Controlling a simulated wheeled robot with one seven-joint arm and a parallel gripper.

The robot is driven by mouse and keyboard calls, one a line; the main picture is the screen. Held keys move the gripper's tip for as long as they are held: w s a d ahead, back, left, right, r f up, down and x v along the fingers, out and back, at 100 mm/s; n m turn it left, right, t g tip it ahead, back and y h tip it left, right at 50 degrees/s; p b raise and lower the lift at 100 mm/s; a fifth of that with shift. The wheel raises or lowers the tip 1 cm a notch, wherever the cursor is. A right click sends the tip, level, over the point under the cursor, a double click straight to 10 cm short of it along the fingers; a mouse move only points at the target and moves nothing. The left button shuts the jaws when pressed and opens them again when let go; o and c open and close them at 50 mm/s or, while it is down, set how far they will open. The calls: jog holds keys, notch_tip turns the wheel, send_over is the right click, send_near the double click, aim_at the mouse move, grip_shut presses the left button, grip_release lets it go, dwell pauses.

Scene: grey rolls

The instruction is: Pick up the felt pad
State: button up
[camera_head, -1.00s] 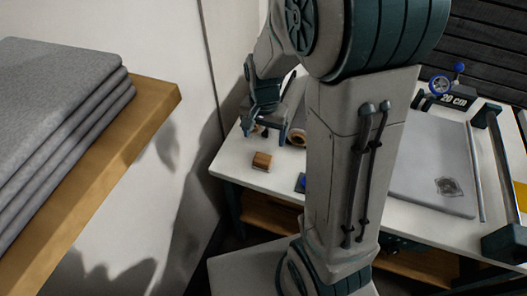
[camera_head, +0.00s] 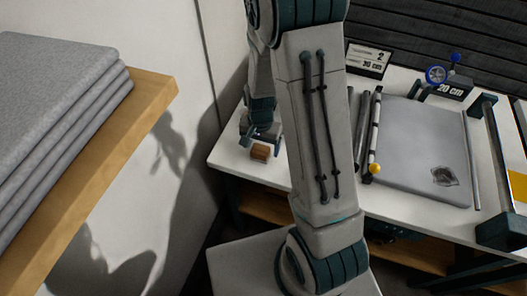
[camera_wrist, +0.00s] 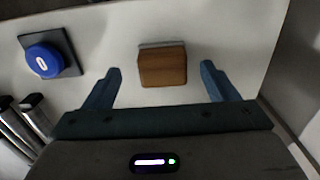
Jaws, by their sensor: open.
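A small brown wooden block with a thin grey layer along its far edge, which looks like the felt pad (camera_wrist: 163,67), lies on the white table. In the head view the felt pad (camera_head: 260,152) is near the table's left end. My gripper (camera_wrist: 160,70) is open and empty. Its two blue-green fingers stand to the left and right of the block, with a gap on each side. In the head view my gripper (camera_head: 262,136) is just above and behind the block, its fingertips partly hard to make out.
A blue round knob on a dark square base (camera_wrist: 43,60) lies left of the block. A wooden shelf with folded grey sheets (camera_head: 60,85) juts in at left.

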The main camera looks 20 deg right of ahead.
aim_at(261, 150)
jog(key=shift+w+f, duration=0.2)
jog(key=shift+f, duration=1.7)
jog(key=c, duration=1.1)
jog(key=shift+r, duration=0.75)
notch_tip(261, 150, up, 3)
jog(key=shift+w+f, duration=0.1)
jog(key=s+d+r, duration=0.2)
jog(key=d, duration=0.1)
jog(key=s+d+r+b, duration=0.1)
jog(key=s+d+r, duration=0.1)
jog(key=d, duration=0.1)
jog(key=s+d+r+b, duration=0.1)
jog(key=s+d+r, duration=0.1)
jog(key=d, duration=0.2)
jog(key=shift+d+r, duration=0.1)
jog(key=shift+r, duration=0.25)
